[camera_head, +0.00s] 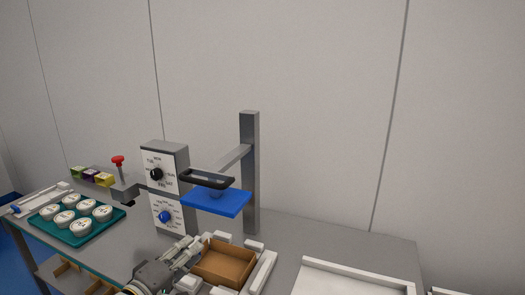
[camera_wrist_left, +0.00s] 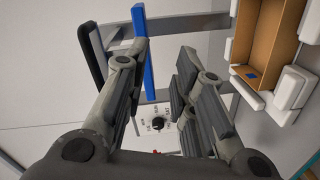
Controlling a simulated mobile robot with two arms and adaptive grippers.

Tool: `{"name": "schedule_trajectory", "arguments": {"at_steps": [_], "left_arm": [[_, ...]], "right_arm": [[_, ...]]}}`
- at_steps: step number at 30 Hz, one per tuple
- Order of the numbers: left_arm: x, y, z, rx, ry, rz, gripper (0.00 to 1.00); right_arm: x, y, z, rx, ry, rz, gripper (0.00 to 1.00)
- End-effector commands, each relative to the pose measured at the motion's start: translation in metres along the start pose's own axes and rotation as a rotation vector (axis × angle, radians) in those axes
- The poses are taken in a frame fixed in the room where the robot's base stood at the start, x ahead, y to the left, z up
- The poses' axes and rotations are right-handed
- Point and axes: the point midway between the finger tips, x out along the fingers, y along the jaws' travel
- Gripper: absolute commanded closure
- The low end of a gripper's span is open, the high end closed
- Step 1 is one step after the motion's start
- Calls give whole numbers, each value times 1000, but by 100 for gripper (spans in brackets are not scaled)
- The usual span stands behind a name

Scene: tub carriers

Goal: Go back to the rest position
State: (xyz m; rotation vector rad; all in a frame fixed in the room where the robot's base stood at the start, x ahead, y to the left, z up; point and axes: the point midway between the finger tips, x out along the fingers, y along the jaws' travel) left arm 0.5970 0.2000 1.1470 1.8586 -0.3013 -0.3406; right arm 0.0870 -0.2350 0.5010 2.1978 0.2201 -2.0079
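My left gripper (camera_head: 183,250) is low in the head view, just left of the brown box and in front of the dial panel. In the left wrist view my left gripper (camera_wrist_left: 160,70) has its two fingers apart, with nothing between the tips. The brown open box (camera_head: 228,263) sits between white blocks on the grey table. It also shows at the upper right of the left wrist view (camera_wrist_left: 268,35), apart from the fingers. The box looks empty in the head view. My right gripper is not in view.
A press with a blue plate (camera_head: 216,202) and black handle (camera_head: 207,179) stands behind the box. A two-dial panel (camera_head: 166,187) is to its left. Farther left are a red knob (camera_head: 118,161) and a teal tray (camera_head: 76,236) of white tubs. A white tray (camera_head: 352,279) lies right.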

Motion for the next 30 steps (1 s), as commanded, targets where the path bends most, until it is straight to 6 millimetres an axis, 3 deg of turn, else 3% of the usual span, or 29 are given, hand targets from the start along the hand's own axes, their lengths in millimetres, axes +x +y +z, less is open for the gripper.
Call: {"name": "schedule_trajectory", "arguments": {"at_steps": [1,3,9,15,22,30], "left_arm": [[-13,-29,29,93,-44,-95,75],[-36,-66,62,248,-113,-226,75],[-124,-147,131,637,-369,-554,75],[-204,-184,163,852,-607,-752,75],[-287,-201,184,989,-869,-905,75],[-268,-265,200,986,-900,-918,75]], "right_arm": [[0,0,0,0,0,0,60],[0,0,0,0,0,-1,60],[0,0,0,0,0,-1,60],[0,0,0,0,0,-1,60],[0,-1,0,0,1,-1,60],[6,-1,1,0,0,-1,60]]}}
